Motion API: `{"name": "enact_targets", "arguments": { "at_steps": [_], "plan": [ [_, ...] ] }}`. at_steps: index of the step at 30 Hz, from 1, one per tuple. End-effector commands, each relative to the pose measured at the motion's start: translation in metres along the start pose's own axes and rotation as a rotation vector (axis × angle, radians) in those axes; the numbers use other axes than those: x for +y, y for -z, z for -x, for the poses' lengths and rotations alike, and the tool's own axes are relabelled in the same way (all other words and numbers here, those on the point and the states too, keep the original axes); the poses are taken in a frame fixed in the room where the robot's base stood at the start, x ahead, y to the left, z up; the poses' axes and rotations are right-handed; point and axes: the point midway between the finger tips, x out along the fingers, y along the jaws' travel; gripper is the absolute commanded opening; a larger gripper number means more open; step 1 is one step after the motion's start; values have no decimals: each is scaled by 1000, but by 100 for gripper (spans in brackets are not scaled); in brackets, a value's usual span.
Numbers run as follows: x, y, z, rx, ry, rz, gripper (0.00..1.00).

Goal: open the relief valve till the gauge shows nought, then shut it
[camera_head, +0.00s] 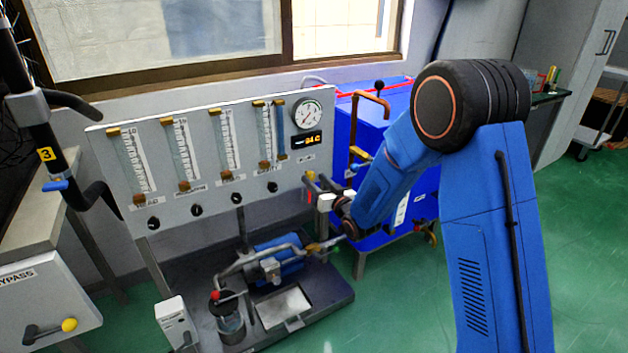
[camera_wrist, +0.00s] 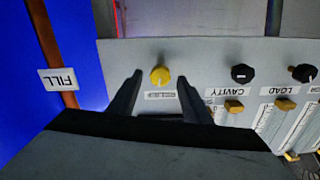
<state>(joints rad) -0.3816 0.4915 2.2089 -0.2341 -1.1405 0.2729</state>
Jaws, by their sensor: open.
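The relief valve is a yellow knob (camera_wrist: 160,76) on the grey panel, upside down in the wrist view, with a blurred label beside it. My gripper (camera_wrist: 158,80) is open, with one finger on each side of the knob in that view. I cannot tell whether the fingers touch it. The round white gauge (camera_head: 307,116) is at the panel's upper right. Its needle is too small to read surely.
The panel (camera_head: 218,185) carries several flow tubes and a row of black knobs (camera_head: 197,210). A copper pipe with a FILL tag (camera_wrist: 59,79) and a blue cabinet stand beside the panel. A blue pump (camera_head: 280,258) sits below.

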Motion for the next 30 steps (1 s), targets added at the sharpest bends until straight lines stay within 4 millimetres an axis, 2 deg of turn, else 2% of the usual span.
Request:
{"name": "enact_targets", "arguments": {
  "at_steps": [6, 15, 20, 21, 30],
  "plan": [
    [0, 0, -15, -1, 0, 0, 45],
    [0, 0, -16, -1, 0, 0, 45],
    [0, 0, -16, -1, 0, 0, 6],
    [0, 0, -16, 0, 0, 0, 3],
    [0, 0, -16, 0, 0, -29, 3]
  ]
}}
